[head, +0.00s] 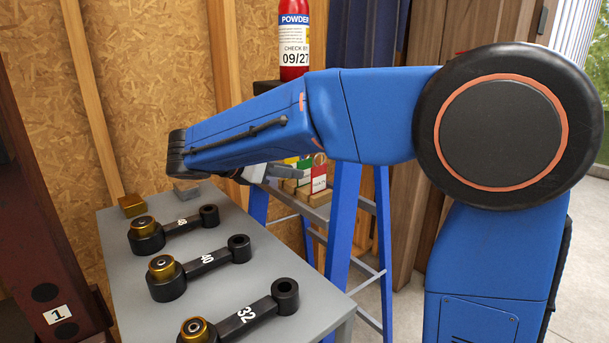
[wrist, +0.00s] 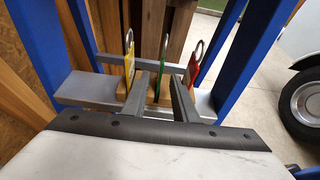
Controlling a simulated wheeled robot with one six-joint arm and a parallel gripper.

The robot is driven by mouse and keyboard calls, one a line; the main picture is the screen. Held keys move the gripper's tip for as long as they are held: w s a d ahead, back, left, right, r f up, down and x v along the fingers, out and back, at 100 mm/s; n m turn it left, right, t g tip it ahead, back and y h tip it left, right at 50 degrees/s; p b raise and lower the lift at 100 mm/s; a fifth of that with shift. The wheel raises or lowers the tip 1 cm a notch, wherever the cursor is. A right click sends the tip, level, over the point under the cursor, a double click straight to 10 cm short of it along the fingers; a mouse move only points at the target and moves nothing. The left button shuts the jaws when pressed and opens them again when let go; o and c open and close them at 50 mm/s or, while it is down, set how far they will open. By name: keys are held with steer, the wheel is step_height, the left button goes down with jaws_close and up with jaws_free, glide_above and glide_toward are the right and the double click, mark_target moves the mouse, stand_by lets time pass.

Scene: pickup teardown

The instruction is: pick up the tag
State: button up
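Three tags with metal rings stand upright in wooden blocks (head: 320,197) on a step of the blue ladder. In the wrist view they are a yellow tag (wrist: 129,66), a green tag (wrist: 164,58) and a red tag (wrist: 192,68), from left to right. In the head view the red-and-white tag (head: 319,176) shows clearly, and the green tag (head: 304,168) is partly hidden. My gripper (wrist: 160,80) is open and points at the tags. The green tag appears between its two fingers, edge-on. I cannot tell whether the fingers touch it.
The grey table (head: 120,270) beside the ladder bears several black arms numbered 48, 40 and 32 with brass bushings. A red extinguisher (head: 294,45) stands behind my arm. The ladder's blue rails (wrist: 230,45) rise on both sides of the tags. A car wheel (wrist: 300,105) is at right.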

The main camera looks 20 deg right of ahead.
mark_target(305, 170)
steer(key=shift+x, duration=3.05)
steer(key=shift+c, duration=0.6)
jaws_close()
